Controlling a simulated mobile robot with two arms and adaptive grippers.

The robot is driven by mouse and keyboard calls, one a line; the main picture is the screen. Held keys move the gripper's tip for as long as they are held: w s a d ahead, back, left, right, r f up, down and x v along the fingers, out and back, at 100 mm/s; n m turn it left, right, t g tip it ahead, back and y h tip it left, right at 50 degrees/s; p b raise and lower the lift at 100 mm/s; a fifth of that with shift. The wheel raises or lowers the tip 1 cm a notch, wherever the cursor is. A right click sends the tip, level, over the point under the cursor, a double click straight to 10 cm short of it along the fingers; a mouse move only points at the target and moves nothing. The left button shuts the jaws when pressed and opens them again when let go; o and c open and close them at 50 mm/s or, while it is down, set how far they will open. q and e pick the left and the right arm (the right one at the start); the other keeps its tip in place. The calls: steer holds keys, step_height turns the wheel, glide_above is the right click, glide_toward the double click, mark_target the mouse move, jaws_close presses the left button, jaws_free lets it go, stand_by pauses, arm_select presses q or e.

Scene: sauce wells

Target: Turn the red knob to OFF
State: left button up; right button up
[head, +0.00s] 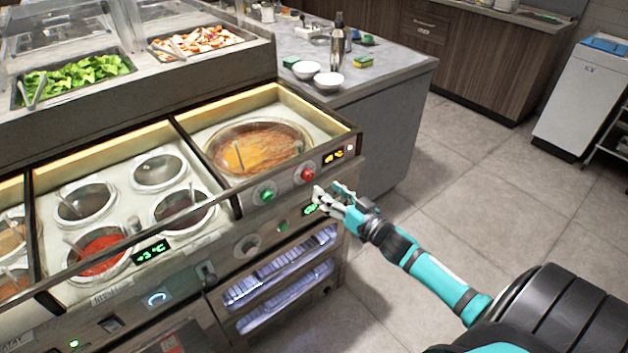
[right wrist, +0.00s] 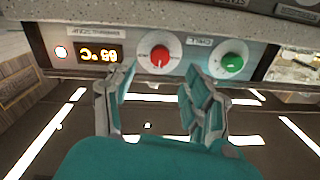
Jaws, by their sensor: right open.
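The red knob (head: 307,174) is on the front panel below the large pot, at the right end of the counter. It also shows in the right wrist view (right wrist: 159,56), upside down, on a light dial plate whose lettering is too small to read. My right gripper (head: 333,190) is in front of the panel, just below and right of the red knob. In the right wrist view its fingers (right wrist: 158,82) are spread apart and empty. The red knob lies beyond the gap between them, and they appear apart from it. My left gripper is not in view.
A green knob (head: 267,194) is left of the red one, and an orange display (head: 333,155) is right of it. The large pot (head: 258,148) sits above. Lit shelves (head: 280,278) are below. Open floor (head: 480,190) lies to the right.

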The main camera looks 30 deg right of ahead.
mark_target(310, 178)
steer(key=w, duration=0.6)
steer(key=shift+w+a, duration=0.2)
steer(key=shift+a, duration=0.2)
jaws_close()
